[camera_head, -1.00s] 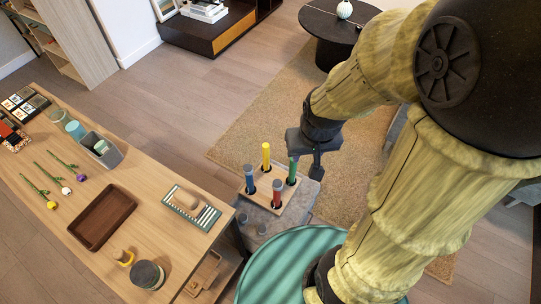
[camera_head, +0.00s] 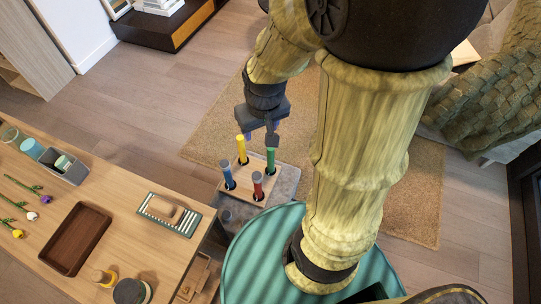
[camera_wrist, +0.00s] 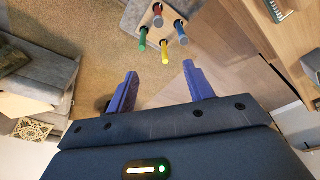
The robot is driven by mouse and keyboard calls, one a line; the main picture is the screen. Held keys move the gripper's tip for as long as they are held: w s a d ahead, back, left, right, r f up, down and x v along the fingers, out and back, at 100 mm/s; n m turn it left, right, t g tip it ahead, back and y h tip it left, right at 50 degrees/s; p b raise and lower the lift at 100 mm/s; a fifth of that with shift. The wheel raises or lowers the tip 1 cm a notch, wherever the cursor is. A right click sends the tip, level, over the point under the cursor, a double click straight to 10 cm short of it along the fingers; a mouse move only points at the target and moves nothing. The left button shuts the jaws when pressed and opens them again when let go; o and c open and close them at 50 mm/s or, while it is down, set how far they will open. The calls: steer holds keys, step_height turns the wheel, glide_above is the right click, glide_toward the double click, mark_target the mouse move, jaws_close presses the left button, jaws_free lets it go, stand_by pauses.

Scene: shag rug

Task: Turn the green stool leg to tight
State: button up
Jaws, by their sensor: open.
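The stool is a square wooden board (camera_head: 243,199) with its legs pointing up. The green leg (camera_head: 270,161) stands at its back right, also seen in the wrist view (camera_wrist: 143,37). The yellow leg (camera_head: 241,149), blue leg (camera_head: 228,174) and red leg (camera_head: 258,185) stand at the other corners. My gripper (camera_head: 272,137) is open and empty, close to the green leg's top in the head view. In the wrist view its two blue fingers (camera_wrist: 160,68) stand apart, with the legs beyond the tips and nothing between them.
The stool lies on a grey surface (camera_head: 284,184). A round teal ribbed table (camera_head: 262,258) is close in front. At left a wooden table holds a brown tray (camera_head: 77,238) and a striped tray (camera_head: 169,214). A beige rug (camera_head: 405,205) lies beyond.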

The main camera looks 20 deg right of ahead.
steer(key=w+d+f+n+g+b, duration=0.1)
steer(key=w+d+f+b, duration=0.2)
steer(key=w+f+b, duration=0.5)
steer(key=w+d+f+n+b, duration=0.2)
steer(key=w+f+b, duration=0.3)
steer(key=f, duration=0.4)
steer(key=n+g+b, duration=0.1)
steer(key=n+b, duration=0.1)
steer(key=b, duration=0.8)
glide_above(271, 153)
steer(key=w, duration=0.2)
step_height(271, 153, down, 13)
steer(key=shift+s+d+p, duration=0.15)
steer(key=shift+d+p, duration=0.15)
steer(key=shift+p, duration=0.05)
step_height(271, 153, down, 17)
steer(key=b, duration=0.3)
steer(key=shift+f+b, duration=0.15)
steer(key=shift+b, duration=0.2)
steer(key=shift+c, duration=0.4)
steer(key=c, duration=0.9)
